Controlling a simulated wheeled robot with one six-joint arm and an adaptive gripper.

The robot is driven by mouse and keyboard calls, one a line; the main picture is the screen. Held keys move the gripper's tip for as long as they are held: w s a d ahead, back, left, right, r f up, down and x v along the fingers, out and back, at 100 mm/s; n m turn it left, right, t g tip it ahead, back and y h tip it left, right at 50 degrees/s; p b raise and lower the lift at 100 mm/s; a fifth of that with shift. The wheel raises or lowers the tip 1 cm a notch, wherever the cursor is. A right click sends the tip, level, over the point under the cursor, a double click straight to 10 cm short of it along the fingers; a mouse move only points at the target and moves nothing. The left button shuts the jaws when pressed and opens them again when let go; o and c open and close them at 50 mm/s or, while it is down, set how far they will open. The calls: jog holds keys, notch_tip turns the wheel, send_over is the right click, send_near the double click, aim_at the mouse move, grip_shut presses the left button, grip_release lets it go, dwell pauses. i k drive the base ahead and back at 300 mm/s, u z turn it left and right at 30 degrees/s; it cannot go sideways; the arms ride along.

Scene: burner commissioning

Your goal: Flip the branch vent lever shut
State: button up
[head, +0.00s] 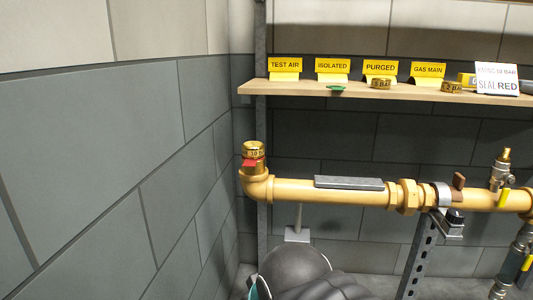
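A yellow pipe (330,192) runs across the view. A small upright branch valve (500,172) with a brass top stands on it at the right. A yellow lever (504,198) hangs tilted at that valve's base. Another yellow lever (527,262) is on a vertical line below, at the right edge. A brass cap fitting (253,150) with a red tab (249,163) tops the pipe's left elbow. No label shows which lever is the branch vent. My gripper is not in view; only a dark rounded part of my arm shows at the bottom.
A wooden shelf (400,93) above the pipe holds yellow signs, brass rings and a white card (497,78). A grey bar (349,183) lies along the pipe. A brown tab (459,180) is near the clamp. A metal support post (416,260) stands below. A block wall closes the left.

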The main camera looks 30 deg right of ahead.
aim_at(509, 178)
jog(key=z, duration=2.4)
